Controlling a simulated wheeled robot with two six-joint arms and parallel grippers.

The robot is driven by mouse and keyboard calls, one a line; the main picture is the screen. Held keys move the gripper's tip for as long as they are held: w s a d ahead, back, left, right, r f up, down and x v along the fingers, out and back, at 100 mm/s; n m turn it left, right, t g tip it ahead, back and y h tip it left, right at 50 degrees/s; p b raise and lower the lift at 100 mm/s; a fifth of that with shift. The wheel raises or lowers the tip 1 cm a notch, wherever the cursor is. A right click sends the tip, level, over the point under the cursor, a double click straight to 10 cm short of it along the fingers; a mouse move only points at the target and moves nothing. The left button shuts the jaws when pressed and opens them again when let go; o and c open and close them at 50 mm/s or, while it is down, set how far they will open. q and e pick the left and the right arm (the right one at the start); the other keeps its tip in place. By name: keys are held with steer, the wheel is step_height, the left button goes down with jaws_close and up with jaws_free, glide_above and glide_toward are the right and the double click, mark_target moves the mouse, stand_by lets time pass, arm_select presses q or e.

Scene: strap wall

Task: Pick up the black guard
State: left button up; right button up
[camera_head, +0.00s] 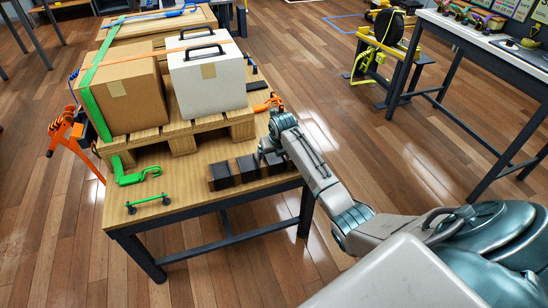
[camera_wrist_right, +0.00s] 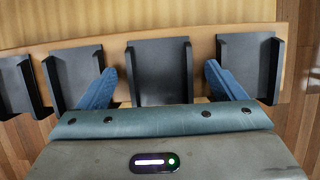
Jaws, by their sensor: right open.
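Several black guards stand in a row near the front edge of the wooden table (camera_head: 165,208), and one black guard (camera_head: 221,176) shows clearly in the head view. The wrist view shows the row from close up, with one guard (camera_wrist_right: 160,72) between my fingers. My right gripper (camera_wrist_right: 161,68) is open, its two blue fingers apart on either side of that guard; I cannot tell whether they touch it. In the head view my right gripper (camera_head: 268,150) is over the right end of the row and partly hides it. My left gripper is not in view.
A pallet (camera_head: 178,130) behind the guards carries a cardboard box (camera_head: 125,95) and a white case (camera_head: 208,82).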

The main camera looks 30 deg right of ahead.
steer(key=c, duration=1.1)
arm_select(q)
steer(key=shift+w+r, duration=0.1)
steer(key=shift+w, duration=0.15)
arm_select(e)
steer(key=shift+r+b, duration=0.1)
steer(key=shift+b, duration=0.2)
steer(key=shift+s+r, duration=0.1)
steer(key=shift+r, duration=0.2)
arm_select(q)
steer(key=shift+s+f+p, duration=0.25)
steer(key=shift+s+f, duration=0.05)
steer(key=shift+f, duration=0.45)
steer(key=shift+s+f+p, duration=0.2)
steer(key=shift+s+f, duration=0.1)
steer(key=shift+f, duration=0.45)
arm_select(e)
steer(key=shift+s+a+r, duration=0.55)
steer(key=shift+s+r, duration=0.75)
steer(key=shift+s, duration=0.95)
steer(key=shift+s+a+r, duration=0.55)
steer(key=shift+s+r, duration=0.7)
steer(key=shift+s, duration=0.95)
steer(key=shift+s+a+r, duration=0.55)
steer(key=shift+s+r, duration=0.75)
steer(key=shift+s, duration=0.95)
